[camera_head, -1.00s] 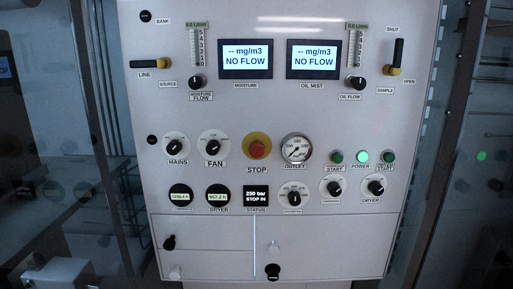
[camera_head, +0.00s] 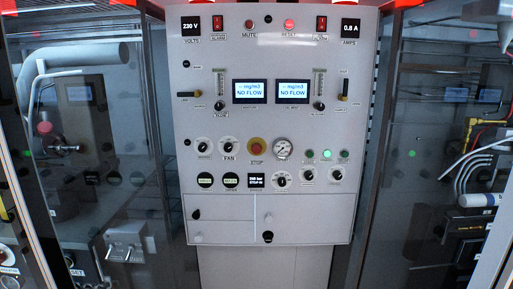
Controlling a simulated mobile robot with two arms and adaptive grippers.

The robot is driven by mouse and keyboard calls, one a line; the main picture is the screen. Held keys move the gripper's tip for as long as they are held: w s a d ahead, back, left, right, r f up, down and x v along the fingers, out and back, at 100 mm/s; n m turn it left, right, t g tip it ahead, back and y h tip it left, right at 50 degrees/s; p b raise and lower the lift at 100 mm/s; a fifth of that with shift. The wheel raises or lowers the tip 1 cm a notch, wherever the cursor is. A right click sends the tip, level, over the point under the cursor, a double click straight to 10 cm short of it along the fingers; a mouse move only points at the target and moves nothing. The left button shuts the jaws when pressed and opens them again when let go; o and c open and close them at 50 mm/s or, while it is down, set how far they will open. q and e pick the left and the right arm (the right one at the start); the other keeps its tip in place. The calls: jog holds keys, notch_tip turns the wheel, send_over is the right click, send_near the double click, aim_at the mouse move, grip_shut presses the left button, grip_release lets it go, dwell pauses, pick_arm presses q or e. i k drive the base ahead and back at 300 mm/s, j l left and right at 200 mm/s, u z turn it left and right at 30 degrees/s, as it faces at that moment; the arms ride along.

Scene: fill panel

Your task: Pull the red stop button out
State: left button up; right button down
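The red stop button (camera_head: 257,146) sits on a yellow round backing in the middle of the white control panel (camera_head: 218,218). It is between the FAN knob (camera_head: 229,146) and the round outlet gauge (camera_head: 282,149). Whether the button is pressed in or out cannot be told at this size. A small black status display (camera_head: 256,180) below it carries white text, too small to read fully now. Neither of my grippers shows in the head view.
Two screens (camera_head: 249,91) (camera_head: 293,92) read NO FLOW. Red switches (camera_head: 218,22) and voltage and current displays line the top. Glass-like side panels flank the panel, with pipes (camera_head: 480,170) and valves behind the right one. No object blocks the panel front.

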aim_at(256, 149)
jog(key=i, duration=0.65)
jog(key=k+j+z, duration=0.15)
jog(key=j, duration=0.25)
jog(key=k+j+z, duration=0.2)
jog(key=j, duration=0.2)
jog(key=k+j+z, duration=0.15)
jog(key=k+j, duration=0.15)
